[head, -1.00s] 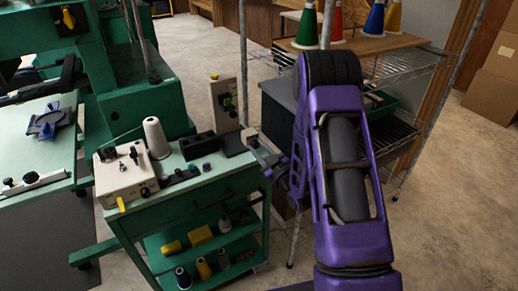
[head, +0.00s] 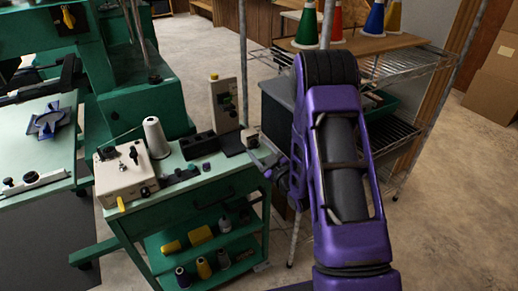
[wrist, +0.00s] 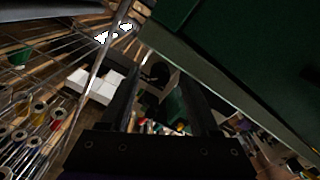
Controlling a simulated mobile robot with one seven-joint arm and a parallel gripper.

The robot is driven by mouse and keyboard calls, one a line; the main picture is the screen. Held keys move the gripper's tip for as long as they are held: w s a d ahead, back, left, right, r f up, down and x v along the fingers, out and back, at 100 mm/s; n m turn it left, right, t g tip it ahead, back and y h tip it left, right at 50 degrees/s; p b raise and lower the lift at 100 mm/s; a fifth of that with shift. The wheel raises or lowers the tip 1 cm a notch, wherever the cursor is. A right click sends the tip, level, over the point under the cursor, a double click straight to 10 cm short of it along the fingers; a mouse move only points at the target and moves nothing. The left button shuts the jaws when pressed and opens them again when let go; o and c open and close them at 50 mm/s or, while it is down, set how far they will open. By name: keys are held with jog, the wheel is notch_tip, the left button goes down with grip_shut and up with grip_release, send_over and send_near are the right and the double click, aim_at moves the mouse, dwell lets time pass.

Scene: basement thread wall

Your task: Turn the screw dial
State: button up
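Several knobs could be the screw dial, and I cannot tell which one it is. The cream box (head: 122,177) on the green cart has small dark knobs on its top and front. A blue star-shaped knob piece (head: 47,123) lies on the left table. My gripper (head: 258,163) is beside the cart's right end, near the upright cream device (head: 224,105), and looks apart from it. In the wrist view my gripper (wrist: 165,85) shows two dark fingers spread, with nothing seen between them. My arm hides part of the shelf rack.
The green cart (head: 228,181) also carries a white thread cone (head: 156,138) and small dark parts. Spools and yellow items sit on its lower shelves. A wire shelf rack (head: 420,68) with coloured cones stands behind my arm. The floor at right is clear.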

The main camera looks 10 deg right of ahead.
jog(key=v, duration=1.7)
jog(key=shift+s, duration=0.2)
jog(key=shift+r, duration=0.1)
